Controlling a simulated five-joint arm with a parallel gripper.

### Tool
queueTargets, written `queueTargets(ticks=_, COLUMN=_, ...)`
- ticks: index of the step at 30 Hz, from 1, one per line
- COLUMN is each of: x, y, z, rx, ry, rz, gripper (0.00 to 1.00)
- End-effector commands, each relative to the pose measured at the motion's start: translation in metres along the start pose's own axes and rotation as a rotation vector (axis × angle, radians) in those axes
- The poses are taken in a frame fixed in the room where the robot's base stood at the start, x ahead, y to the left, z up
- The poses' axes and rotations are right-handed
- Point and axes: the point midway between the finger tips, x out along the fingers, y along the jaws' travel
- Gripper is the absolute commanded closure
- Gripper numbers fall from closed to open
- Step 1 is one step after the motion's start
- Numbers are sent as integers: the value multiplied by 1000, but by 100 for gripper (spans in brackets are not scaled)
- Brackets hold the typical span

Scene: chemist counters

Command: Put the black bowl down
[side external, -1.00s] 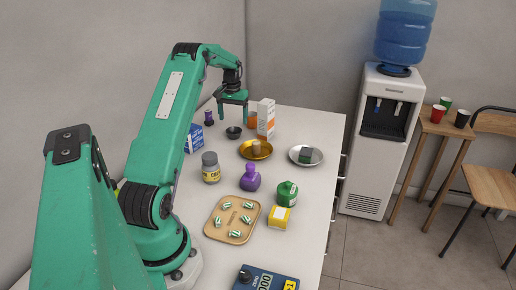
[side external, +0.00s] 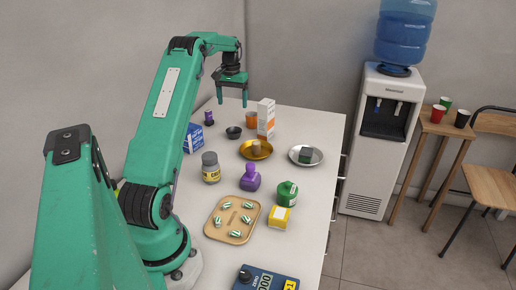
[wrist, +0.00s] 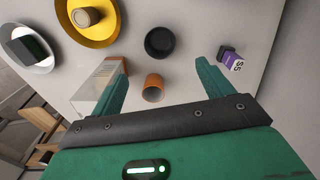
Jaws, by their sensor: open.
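The small black bowl (side external: 234,132) stands upright on the white counter near its far left part, empty as far as I can see. It also shows in the wrist view (wrist: 159,42), beyond my fingertips. My gripper (side external: 232,104) is open and empty, raised above the counter over the area of the bowl. In the wrist view its two fingers (wrist: 160,65) are spread wide, with the bowl apart from both.
An orange cup (side external: 251,118) and a white-orange box (side external: 266,118) stand right of the bowl. A purple-labelled bottle (side external: 209,118) is left. A gold dish (side external: 247,153) and silver dish (side external: 293,156) hold small items. A blue box (side external: 194,138) stands nearer.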

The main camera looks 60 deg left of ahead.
Motion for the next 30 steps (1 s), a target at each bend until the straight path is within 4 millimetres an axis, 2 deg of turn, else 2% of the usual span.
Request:
queueTargets(ticks=7, x=-2, y=3, z=1, rx=4, ry=3, rz=0, gripper=21)
queueTargets(ticks=11, x=-12, y=14, z=4, rx=21, ry=14, rz=-1, gripper=21)
queueTargets(ticks=14, x=-25, y=31, z=10, rx=44, ry=29, rz=-3, gripper=21)
queueTargets(ticks=20, x=-61, y=78, z=35, rx=116, ry=73, rz=-3, gripper=21)
queueTargets(ticks=30, x=-116, y=156, z=105, rx=252, ry=158, rz=8, gripper=21)
